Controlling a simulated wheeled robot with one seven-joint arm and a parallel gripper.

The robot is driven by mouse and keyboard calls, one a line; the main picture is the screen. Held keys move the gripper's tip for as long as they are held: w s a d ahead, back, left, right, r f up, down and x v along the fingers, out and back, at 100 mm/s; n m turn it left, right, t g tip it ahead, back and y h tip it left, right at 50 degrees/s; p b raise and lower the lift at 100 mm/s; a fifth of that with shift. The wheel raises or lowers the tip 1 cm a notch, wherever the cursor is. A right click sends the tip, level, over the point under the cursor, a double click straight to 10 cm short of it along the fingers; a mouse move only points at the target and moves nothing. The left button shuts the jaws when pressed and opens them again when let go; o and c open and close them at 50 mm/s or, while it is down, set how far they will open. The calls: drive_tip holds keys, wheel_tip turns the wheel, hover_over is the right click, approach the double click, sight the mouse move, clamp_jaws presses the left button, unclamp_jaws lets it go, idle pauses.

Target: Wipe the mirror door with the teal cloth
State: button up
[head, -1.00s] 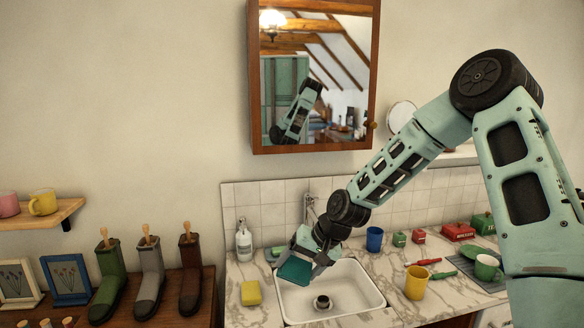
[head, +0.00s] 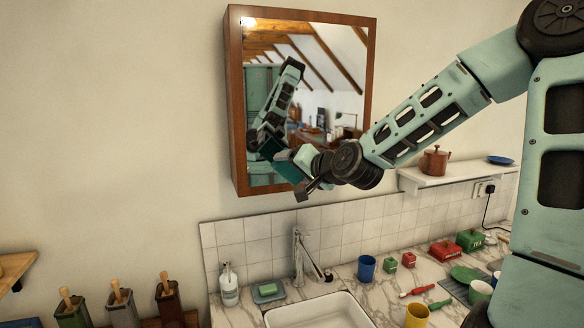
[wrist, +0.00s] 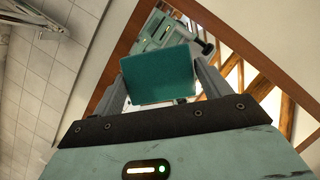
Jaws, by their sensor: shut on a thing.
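The mirror door (head: 322,75) is a wood-framed glass front on the brown wall cabinet (head: 236,110). It reflects beams, a green wardrobe and my arm. My gripper (head: 300,168) is at the lower part of the mirror, shut on the teal cloth (head: 286,172). In the wrist view the teal cloth (wrist: 162,76) is a flat pad between my gripper's fingers (wrist: 160,92), with the mirror door (wrist: 262,75) tilted behind it. I cannot tell whether the cloth touches the glass. My arm hides the mirror's lower right corner.
Below are the white sink (head: 318,312), the faucet (head: 299,255), a soap bottle (head: 228,285) and a green soap on a dish (head: 268,291). A shelf (head: 450,177) with a brown teapot (head: 433,161) is right of the cabinet. The wall on the left is clear.

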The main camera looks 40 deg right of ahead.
drive_tip(key=w+b, duration=0.1)
drive_tip(key=w, duration=0.1)
drive_tip(key=shift+w+d+f+b, duration=0.2)
drive_tip(key=shift+w+d+b, duration=0.1)
drive_tip(key=shift+b, duration=0.05)
drive_tip(key=shift+w+d+r+b, duration=0.1)
drive_tip(key=shift+w+d+b, duration=0.15)
drive_tip(key=shift+w, duration=0.4)
drive_tip(key=shift+w+d+b, duration=0.15)
drive_tip(key=shift+w+b, duration=0.1)
drive_tip(key=shift+w, duration=0.35)
drive_tip(key=shift+w+d, duration=0.15)
drive_tip(key=shift+w, duration=0.35)
drive_tip(key=shift+w+d, duration=0.15)
drive_tip(key=shift+w, duration=0.35)
drive_tip(key=d, duration=0.2)
drive_tip(key=s+d+p, duration=0.1)
drive_tip(key=shift+s+d, duration=0.15)
drive_tip(key=shift+d, duration=0.25)
drive_tip(key=shift+w+a+r+b, duration=0.1)
drive_tip(key=shift+w+a, duration=0.15)
drive_tip(key=shift+a, duration=0.35)
drive_tip(key=shift+w+a+r+b, duration=0.1)
drive_tip(key=shift+w+a, duration=0.1)
drive_tip(key=shift+a, duration=0.45)
drive_tip(key=shift+w+a+b, duration=0.1)
drive_tip(key=shift+w+a, duration=0.15)
drive_tip(key=shift+a, duration=0.35)
